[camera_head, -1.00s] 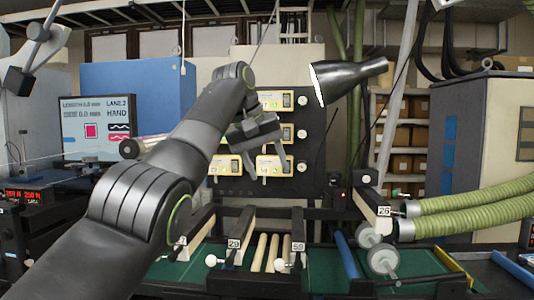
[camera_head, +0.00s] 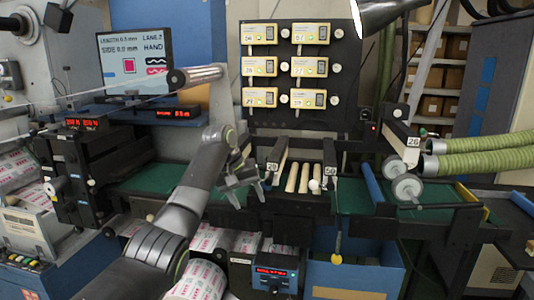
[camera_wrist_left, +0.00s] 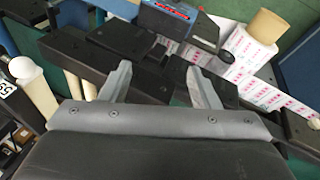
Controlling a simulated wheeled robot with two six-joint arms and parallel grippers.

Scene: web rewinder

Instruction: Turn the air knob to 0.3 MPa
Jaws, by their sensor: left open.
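My left gripper (camera_head: 246,192) is open and empty over the machine's dark front rail, left of the numbered arms. In the left wrist view its two fingers (camera_wrist_left: 160,82) are spread with nothing between them, above dark machine parts. No knob is clearly marked as the air knob, and no 0.3 MPa reading is legible. Small round white knobs (camera_head: 337,67) sit beside yellow modules (camera_head: 309,67) on the black panel at the back, well above and behind the gripper. A blue box with a red display (camera_head: 276,278) is low at the front; its text is too small to read.
A lane screen (camera_head: 135,62) stands at the back left. Printed web (camera_head: 203,278) runs beneath my arm. Green hoses (camera_head: 480,147) and a lamp (camera_head: 385,14) are at the right.

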